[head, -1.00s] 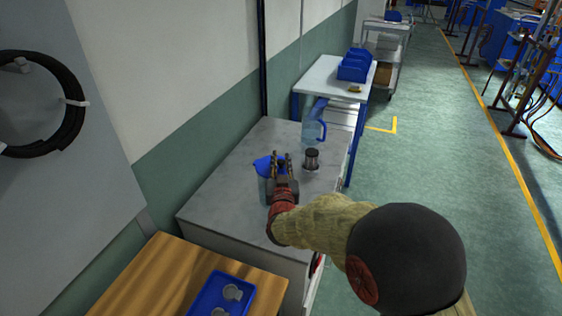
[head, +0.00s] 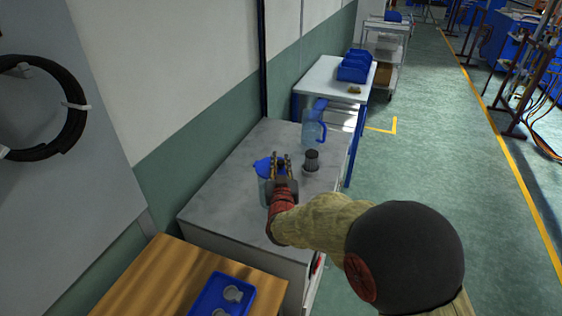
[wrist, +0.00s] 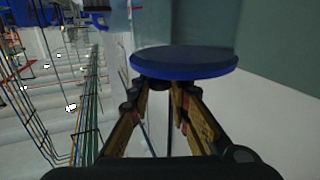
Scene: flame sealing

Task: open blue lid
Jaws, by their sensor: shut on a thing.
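The blue lid (wrist: 185,62) is a flat disc that fills the upper middle of the wrist view, at the fingertips of my gripper (wrist: 165,85). In the head view the blue lid (head: 263,166) sits over a clear blue-tinted container (head: 263,190) on the grey bench, partly hidden by my gripper (head: 281,160). My gripper is shut on the near edge of the lid. Whether the lid is lifted off the container cannot be told.
A dark-topped cylinder (head: 311,160) stands just right of my gripper on the grey bench (head: 225,195). A clear jug (head: 312,128) with a blue handle stands behind it. A blue tray (head: 222,298) with metal parts lies on the wooden table (head: 150,280) in front.

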